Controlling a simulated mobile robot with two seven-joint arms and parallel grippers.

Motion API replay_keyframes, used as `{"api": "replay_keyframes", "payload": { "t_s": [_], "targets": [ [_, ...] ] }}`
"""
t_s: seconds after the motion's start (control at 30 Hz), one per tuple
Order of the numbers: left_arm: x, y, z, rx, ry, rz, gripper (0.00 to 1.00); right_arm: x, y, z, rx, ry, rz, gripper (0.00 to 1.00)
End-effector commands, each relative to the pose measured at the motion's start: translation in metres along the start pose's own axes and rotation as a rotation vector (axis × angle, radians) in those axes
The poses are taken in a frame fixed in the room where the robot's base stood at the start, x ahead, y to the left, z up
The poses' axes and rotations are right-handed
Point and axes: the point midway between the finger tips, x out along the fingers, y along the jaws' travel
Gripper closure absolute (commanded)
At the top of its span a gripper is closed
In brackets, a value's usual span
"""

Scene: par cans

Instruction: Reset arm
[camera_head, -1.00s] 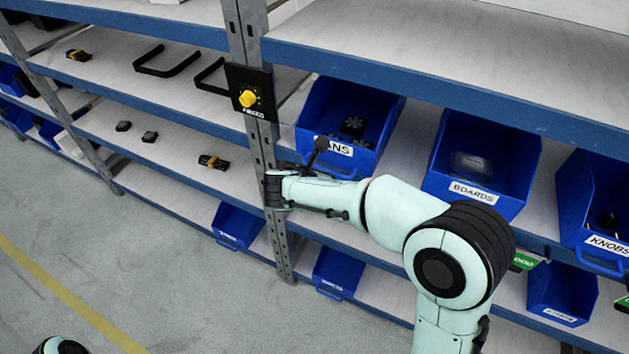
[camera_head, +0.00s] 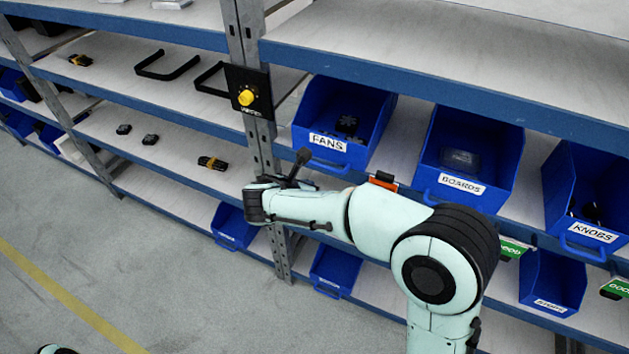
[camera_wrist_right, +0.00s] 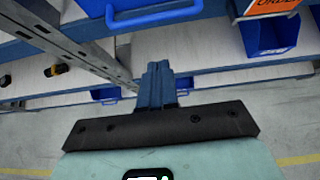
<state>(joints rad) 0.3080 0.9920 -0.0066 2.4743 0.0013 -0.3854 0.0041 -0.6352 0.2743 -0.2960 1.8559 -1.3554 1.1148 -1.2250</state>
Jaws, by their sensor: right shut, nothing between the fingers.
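My right arm reaches in from the lower right of the head view, and its pale green wrist (camera_head: 300,208) hangs in front of the shelf rack's post. The gripper fingers cannot be made out in the head view. In the right wrist view my right gripper (camera_wrist_right: 157,75) shows its two blue-grey fingers together, shut with nothing between them. Only a sliver of my left arm shows at the bottom left edge of the head view; its gripper is out of view.
Blue bins marked FANS (camera_head: 343,122), BOARDS (camera_head: 467,158) and KNOBS (camera_head: 590,205) stand on the shelf. A yellow knob on a black box (camera_head: 246,97) sits on the post (camera_head: 262,150). An orange label (camera_head: 382,184) shows just behind my arm. The floor at left is open.

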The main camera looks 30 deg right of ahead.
Motion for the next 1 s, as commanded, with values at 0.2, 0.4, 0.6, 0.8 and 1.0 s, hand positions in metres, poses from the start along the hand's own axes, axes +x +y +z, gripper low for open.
{"api": "replay_keyframes", "payload": {
  "t_s": [0.2,0.4,0.6,0.8,1.0],
  "targets": [
    [-0.003,0.002,-0.002,0.002,0.004,0.002,0.57,-0.050,0.001,0.001,-0.001,0.000,0.003,1.00],
    [-0.004,0.003,-0.003,0.002,0.005,0.002,0.57,-0.074,0.000,0.000,-0.001,0.001,0.002,1.00],
    [-0.004,0.003,-0.003,0.002,0.004,0.002,0.57,-0.080,0.000,0.000,-0.001,0.001,0.000,1.00],
    [-0.004,0.003,-0.002,0.002,0.004,0.002,0.57,-0.069,0.001,-0.015,0.006,0.039,-0.008,1.00],
    [-0.004,0.003,-0.002,0.002,0.004,0.002,0.57,-0.013,-0.005,-0.116,0.125,0.306,-0.073,1.00]
  ]
}}
